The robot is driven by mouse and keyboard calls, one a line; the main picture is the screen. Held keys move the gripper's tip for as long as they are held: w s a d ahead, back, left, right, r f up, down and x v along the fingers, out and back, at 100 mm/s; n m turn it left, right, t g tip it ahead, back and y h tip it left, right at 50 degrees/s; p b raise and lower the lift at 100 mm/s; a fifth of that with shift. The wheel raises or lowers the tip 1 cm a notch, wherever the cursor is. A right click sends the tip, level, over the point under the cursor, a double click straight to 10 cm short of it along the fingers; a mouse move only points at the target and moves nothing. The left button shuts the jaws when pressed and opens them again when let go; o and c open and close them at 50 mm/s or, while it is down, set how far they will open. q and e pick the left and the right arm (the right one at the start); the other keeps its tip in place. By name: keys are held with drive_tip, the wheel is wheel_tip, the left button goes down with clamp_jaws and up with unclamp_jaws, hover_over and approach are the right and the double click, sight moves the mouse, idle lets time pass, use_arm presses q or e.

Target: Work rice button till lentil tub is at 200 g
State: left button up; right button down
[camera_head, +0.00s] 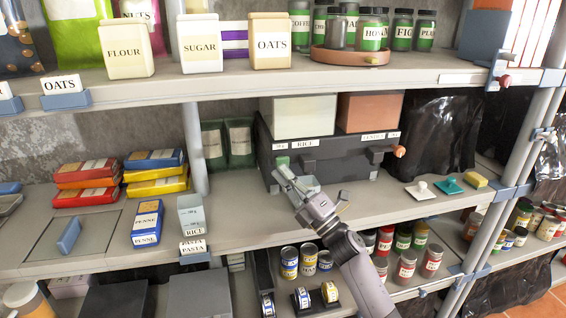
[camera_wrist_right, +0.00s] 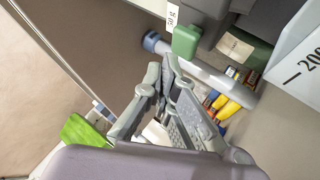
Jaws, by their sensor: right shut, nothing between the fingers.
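The dark dispenser (camera_head: 335,158) stands on the middle shelf under a pale hopper (camera_head: 305,115) and a red-brown hopper (camera_head: 369,112). The RICE label (camera_head: 305,144) is on the left of its front, beside the green button (camera_head: 283,161). The button also shows in the right wrist view (camera_wrist_right: 186,42), near a "50 g" label. My right gripper (camera_head: 286,172) is shut and empty, its tips just short of the button. A pale tub (camera_head: 311,182) is partly hidden behind it. A tub wall (camera_wrist_right: 300,76) marked "200" shows in the wrist view; its contents are hidden.
A red knob (camera_head: 399,151) sticks out at the dispenser's right. Cans (camera_head: 289,262) fill the shelf below.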

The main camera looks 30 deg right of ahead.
drive_tip(key=s, duration=0.2)
drive_tip(key=s+a+p, duration=0.1)
drive_tip(key=s, duration=0.1)
drive_tip(key=shift+s+a+p, duration=0.1)
drive_tip(key=shift+s+p, duration=0.2)
drive_tip(key=shift+s, duration=0.1)
drive_tip(key=shift+f, duration=0.1)
idle(0.8)
